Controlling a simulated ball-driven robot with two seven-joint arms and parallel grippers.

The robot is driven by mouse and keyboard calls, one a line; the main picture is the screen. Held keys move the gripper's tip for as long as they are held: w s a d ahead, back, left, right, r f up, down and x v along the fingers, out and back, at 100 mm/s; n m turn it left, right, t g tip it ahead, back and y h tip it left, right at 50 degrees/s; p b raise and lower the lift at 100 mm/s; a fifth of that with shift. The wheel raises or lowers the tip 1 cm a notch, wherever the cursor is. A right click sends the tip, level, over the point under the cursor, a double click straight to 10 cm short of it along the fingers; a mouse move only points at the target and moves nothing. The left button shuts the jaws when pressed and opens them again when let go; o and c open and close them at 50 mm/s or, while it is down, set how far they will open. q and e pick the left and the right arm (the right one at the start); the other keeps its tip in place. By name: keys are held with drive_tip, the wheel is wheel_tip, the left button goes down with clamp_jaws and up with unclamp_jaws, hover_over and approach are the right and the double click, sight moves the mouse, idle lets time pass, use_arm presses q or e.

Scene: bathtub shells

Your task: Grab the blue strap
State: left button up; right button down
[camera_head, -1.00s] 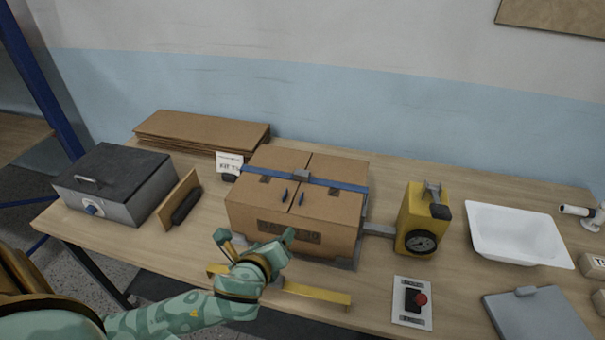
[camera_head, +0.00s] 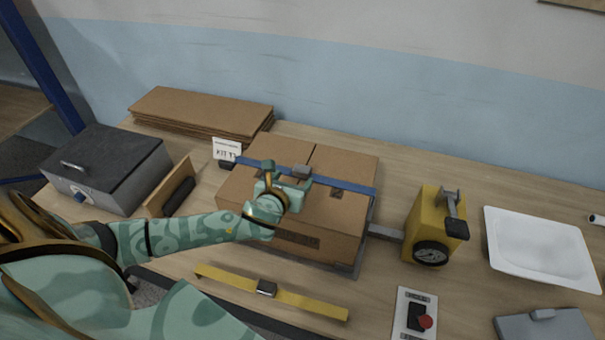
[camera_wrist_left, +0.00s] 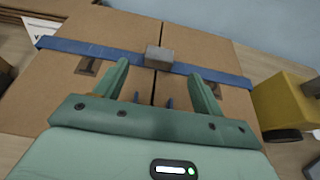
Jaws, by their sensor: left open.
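The blue strap (camera_head: 345,184) runs across the top of a cardboard box (camera_head: 335,216), with a grey buckle (camera_head: 301,171) near its middle. In the left wrist view the strap (camera_wrist_left: 104,50) crosses ahead of the fingers, and the buckle (camera_wrist_left: 159,57) lies between their lines. My left gripper (camera_head: 286,178) is over the box top, just on the near side of the strap. It also shows in the left wrist view (camera_wrist_left: 160,80), with its two fingers apart and nothing between them. Part of the strap is hidden behind the gripper in the head view. My right gripper is not in view.
A yellow gauge device (camera_head: 425,222) stands right of the box. A yellow bar (camera_head: 310,303) lies in front. A white tray (camera_head: 535,278) is at the right. A grey metal case (camera_head: 105,165) and flat cardboard sheets (camera_head: 205,108) are at the left.

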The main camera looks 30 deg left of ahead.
sight(301, 169)
use_arm(q)
drive_tip(key=x, duration=0.3)
drive_tip(key=shift+w+a+f, duration=0.1)
drive_tip(key=shift+w+f, duration=0.05)
drive_tip(key=shift+w+a+f+b, duration=0.1)
drive_tip(key=shift+w+f+b, duration=0.15)
drive_tip(key=shift+w, duration=0.35)
drive_tip(key=b+x, duration=0.1)
drive_tip(key=x, duration=0.4)
drive_tip(key=shift+s+r, duration=0.1)
drive_tip(key=shift+s, duration=0.05)
drive_tip(key=shift+c, duration=0.3)
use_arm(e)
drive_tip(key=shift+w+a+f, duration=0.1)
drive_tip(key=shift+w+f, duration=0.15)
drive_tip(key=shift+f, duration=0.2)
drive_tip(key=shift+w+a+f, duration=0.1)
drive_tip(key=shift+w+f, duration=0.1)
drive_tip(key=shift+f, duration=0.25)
use_arm(q)
drive_tip(key=c, duration=1)
